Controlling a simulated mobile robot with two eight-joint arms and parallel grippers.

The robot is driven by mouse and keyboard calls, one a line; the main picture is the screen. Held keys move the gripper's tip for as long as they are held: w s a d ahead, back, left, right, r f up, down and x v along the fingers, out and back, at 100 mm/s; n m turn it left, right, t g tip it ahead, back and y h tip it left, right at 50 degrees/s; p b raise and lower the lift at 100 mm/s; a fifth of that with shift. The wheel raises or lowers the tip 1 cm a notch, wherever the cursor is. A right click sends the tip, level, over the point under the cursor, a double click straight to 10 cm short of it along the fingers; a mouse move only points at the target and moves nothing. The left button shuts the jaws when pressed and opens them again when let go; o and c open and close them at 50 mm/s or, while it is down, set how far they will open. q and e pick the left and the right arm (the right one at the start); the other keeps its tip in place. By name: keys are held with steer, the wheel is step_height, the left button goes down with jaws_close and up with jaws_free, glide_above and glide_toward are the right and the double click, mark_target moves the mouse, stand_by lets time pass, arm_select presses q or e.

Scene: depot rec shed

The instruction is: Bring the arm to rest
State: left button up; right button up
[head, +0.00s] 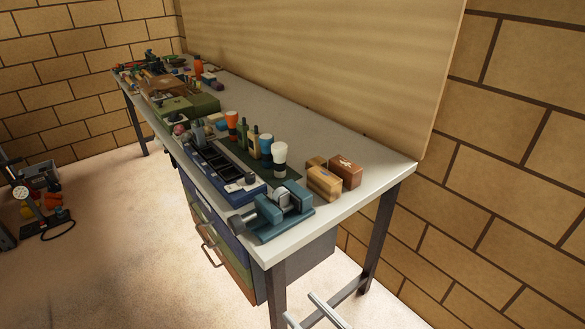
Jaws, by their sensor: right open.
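My right gripper (301,306) shows at the bottom edge of the head view, its two pale fingers apart with nothing between them. It appears below the near end of the workbench (360,185), in front of the bench's legs. The rest of my right arm is out of the picture. My left gripper is not in view.
The bench holds a blue vise (273,212), wooden blocks (324,183), a blue tray (222,174), bottles and boxes. Drawers (217,240) hang beneath. A wooden board (330,60) stands behind. Equipment (44,200) stands at left; the floor (110,240) between is clear.

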arm_select(q)
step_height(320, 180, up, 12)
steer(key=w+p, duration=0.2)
steer(key=p, duration=0.8)
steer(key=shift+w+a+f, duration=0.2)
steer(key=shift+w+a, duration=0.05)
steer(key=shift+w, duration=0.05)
arm_select(e)
steer(key=s+d+m+g+h, duration=0.3)
steer(key=d+m+g+h, duration=0.1)
steer(key=d+h, duration=0.2)
steer(key=s+d+m+g+h, duration=0.3)
steer(key=d+g+h, duration=0.1)
steer(key=d, duration=0.4)
steer(key=shift+s+d+r+m+g+h, duration=0.15)
steer(key=shift+s+r+m+g+h, duration=0.2)
steer(key=shift+h, duration=0.55)
